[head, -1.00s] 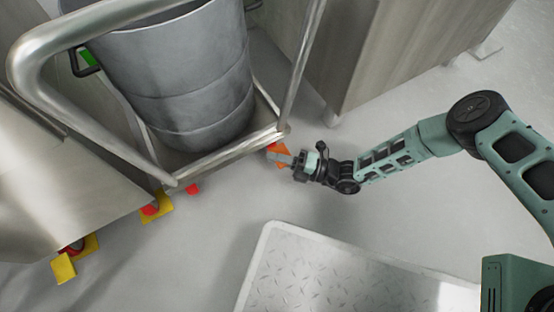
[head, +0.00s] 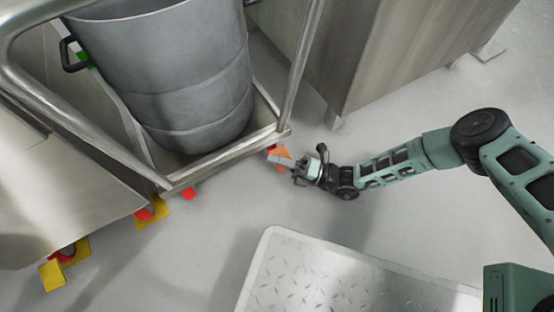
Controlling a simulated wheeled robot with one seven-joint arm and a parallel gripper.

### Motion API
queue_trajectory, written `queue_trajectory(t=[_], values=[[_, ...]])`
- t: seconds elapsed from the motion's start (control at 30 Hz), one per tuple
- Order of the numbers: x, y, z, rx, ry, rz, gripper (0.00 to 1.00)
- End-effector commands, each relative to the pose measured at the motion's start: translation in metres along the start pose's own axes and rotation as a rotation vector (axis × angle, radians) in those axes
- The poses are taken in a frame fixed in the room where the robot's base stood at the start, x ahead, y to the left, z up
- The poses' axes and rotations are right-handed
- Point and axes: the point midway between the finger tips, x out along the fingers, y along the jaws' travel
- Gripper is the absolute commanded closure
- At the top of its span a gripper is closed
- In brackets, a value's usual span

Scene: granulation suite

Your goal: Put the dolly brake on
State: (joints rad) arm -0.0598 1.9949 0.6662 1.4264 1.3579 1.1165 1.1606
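The dolly (head: 215,164) is a metal frame with a tubular handle (head: 40,92), and it carries a grey drum (head: 190,75). An orange brake pedal (head: 283,152) shows at the dolly's near right corner, low by the floor. My gripper (head: 279,162) is at that pedal, its fingers overlapping the pedal in the head view. I cannot tell whether they touch it, or whether the fingers are open or shut. Red parts (head: 188,193) show under the dolly's near edge. The pedal's lower part is partly hidden by my gripper.
Another steel cabinet (head: 400,50) stands at the right back. A tread-plate platform (head: 340,275) lies in front. Open floor lies between platform and dolly.

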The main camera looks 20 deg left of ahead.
Motion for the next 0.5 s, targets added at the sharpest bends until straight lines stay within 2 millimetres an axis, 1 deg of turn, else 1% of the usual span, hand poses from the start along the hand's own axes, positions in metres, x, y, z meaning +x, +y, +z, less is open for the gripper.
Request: queue_trajectory(t=[0.27, 0.37, 0.47, 0.5], values=[[-0.001, 0.001, -0.001, 0.002, 0.001, 0.001, 0.82], [-0.009, 0.000, 0.000, 0.003, 0.000, 0.001, 0.82], [-0.026, -0.001, 0.001, 0.001, -0.003, -0.001, 0.82], [-0.035, -0.002, 0.001, 0.002, -0.004, -0.002, 0.82]])
